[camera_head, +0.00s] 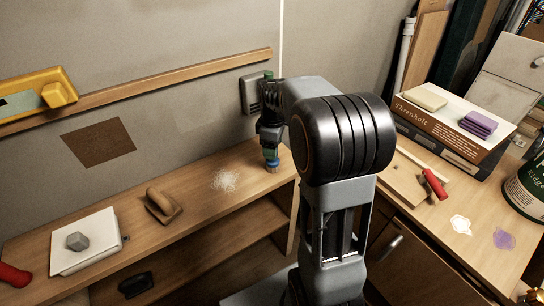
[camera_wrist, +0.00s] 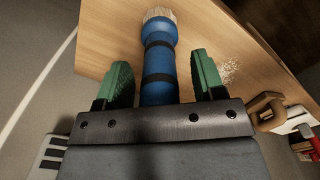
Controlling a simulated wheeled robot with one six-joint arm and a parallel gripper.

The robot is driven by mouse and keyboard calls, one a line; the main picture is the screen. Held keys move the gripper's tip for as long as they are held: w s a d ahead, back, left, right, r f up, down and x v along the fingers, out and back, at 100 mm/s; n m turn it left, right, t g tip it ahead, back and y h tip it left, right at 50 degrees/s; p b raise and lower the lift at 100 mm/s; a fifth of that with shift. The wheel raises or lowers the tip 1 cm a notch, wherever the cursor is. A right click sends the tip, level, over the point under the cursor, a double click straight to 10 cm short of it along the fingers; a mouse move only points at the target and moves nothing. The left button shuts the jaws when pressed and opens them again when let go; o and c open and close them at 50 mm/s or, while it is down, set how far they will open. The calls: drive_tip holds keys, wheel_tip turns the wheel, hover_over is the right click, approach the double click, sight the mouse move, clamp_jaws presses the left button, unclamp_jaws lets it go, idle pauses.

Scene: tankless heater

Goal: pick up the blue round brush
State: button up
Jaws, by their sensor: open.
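The blue round brush (camera_wrist: 159,60) has dark bands and pale bristles. In the wrist view it lies between the two green finger pads of my gripper (camera_wrist: 161,75), with a visible gap to each pad. In the head view a small blue part of the brush (camera_head: 271,157) shows below my gripper (camera_head: 269,138), at the right end of the wooden shelf top (camera_head: 196,172). Its bristles point down at the shelf; I cannot tell whether they touch it. My gripper is open around the brush. The brush's other end is hidden by my gripper body.
A patch of white powder (camera_head: 226,180) and a wooden-handled tool (camera_head: 162,204) lie left of the brush. A grey wall box (camera_head: 251,95) is close behind my gripper. The bench at right holds a box (camera_head: 440,120) and a red-handled tool (camera_head: 434,183).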

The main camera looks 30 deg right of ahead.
drive_tip(key=shift+c, duration=0.4)
drive_tip(key=c, duration=0.9)
drive_tip(key=shift+c, duration=0.2)
drive_tip(key=shift+r, duration=0.15)
